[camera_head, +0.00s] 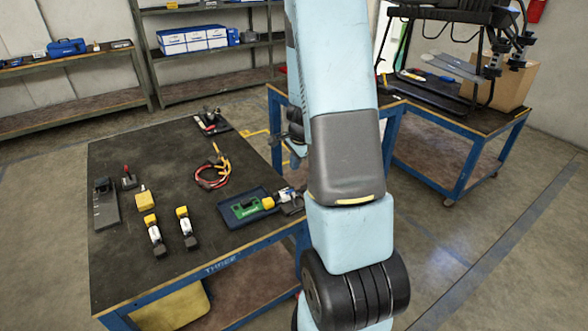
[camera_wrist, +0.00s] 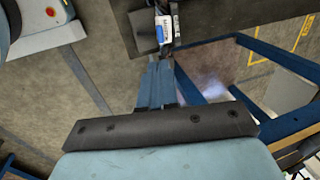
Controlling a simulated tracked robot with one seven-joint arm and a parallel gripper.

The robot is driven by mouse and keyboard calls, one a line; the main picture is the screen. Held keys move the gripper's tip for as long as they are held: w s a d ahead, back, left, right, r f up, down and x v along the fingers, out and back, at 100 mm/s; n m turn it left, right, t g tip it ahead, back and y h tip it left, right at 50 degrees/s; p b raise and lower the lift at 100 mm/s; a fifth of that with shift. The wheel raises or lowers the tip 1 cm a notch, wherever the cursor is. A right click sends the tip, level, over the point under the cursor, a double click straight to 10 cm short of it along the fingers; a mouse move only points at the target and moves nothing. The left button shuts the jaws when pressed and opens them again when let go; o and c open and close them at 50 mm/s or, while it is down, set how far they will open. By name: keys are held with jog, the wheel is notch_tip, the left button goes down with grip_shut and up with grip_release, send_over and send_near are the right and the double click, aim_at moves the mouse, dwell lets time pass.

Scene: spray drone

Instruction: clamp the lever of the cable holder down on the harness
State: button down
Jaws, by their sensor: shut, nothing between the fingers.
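A smaller device with a red-topped handle (camera_head: 128,178) stands at the left; I cannot tell for sure which one is the cable holder. A loop of red and dark cable with yellow ends (camera_head: 213,172), likely the harness, lies mid-bench, apart from both. My gripper (camera_wrist: 160,66) shows in the wrist view as two blue fingers, shut and empty, over the bench edge. In the head view my arm hides most of it. Neither lever shows in the wrist view.
A dark tray (camera_head: 228,220) with a green item lies at the bench's front right. A white and blue part (camera_wrist: 164,30) lies ahead of my fingertips. Two yellow-and-white parts (camera_head: 155,236) and a yellow block (camera_head: 144,201) stand front left. Another bench (camera_head: 452,152) is at right.

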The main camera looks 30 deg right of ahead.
aim_at(290, 191)
jog(key=x, duration=1.2)
jog(key=shift+f, duration=0.2)
jog(key=shift+w+a+f+g, duration=0.2)
jog(key=shift+w+f+g, duration=0.1)
jog(key=shift+g, duration=0.1)
jog(key=shift+w, duration=0.3)
jog(key=shift+w+g, duration=0.1)
jog(key=shift+g, duration=0.2)
jog(key=shift+w+f, duration=0.1)
jog(key=shift+w, duration=0.1)
jog(key=shift+f, duration=0.1)
jog(key=shift+s, duration=0.25)
